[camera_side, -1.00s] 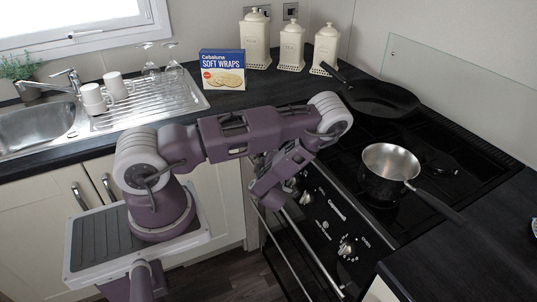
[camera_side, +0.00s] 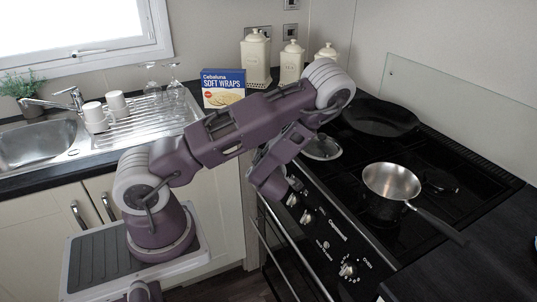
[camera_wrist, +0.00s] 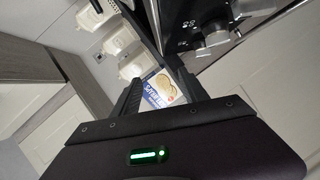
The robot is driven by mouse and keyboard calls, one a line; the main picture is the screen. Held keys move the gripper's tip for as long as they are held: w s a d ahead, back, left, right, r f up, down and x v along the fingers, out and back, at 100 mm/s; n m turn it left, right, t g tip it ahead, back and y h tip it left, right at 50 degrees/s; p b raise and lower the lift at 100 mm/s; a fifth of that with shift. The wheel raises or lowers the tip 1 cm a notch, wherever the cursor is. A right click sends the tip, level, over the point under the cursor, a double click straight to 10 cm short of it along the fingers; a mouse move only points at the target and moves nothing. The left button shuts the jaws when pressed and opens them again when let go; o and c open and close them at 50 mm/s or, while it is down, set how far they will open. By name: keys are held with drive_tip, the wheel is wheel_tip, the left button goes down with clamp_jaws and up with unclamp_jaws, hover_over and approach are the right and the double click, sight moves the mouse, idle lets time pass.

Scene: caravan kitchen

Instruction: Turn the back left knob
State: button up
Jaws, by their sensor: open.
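The cooker's black front panel (camera_side: 326,236) carries a row of silver knobs. One knob (camera_side: 292,200) is at the panel's far left end with another knob (camera_side: 305,216) beside it, and a further knob (camera_side: 348,269) sits nearer the camera. In the wrist view, silver knobs (camera_wrist: 216,36) show at the upper right, beyond the fingers. My gripper (camera_side: 288,186) hangs close to the far left knobs in the side view, partly hiding that end.
A steel saucepan (camera_side: 391,181) stands on the hob, its handle toward the front right. A black frying pan (camera_side: 380,117) is behind it. A Soft Wraps box (camera_side: 223,88) and cream canisters (camera_side: 256,60) stand on the counter behind my arm. A long oven rail (camera_side: 290,255) runs below the panel.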

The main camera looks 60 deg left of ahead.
drive_tip(key=s+a+f+n+g+h, duration=0.5)
drive_tip(key=s+f+n+g+h, duration=0.35)
drive_tip(key=s+f, duration=0.3)
drive_tip(key=w+r+n+t+h, duration=0.5)
drive_tip(key=w+r+t+h, duration=0.3)
drive_tip(key=t+h, duration=0.15)
drive_tip(key=shift+m+g, duration=0.25)
drive_tip(key=shift+g, duration=0.25)
drive_tip(key=x, duration=0.6)
drive_tip(key=shift+w+d+f, duration=0.15)
drive_tip(key=shift+w+d, duration=0.2)
drive_tip(key=shift+d, duration=0.05)
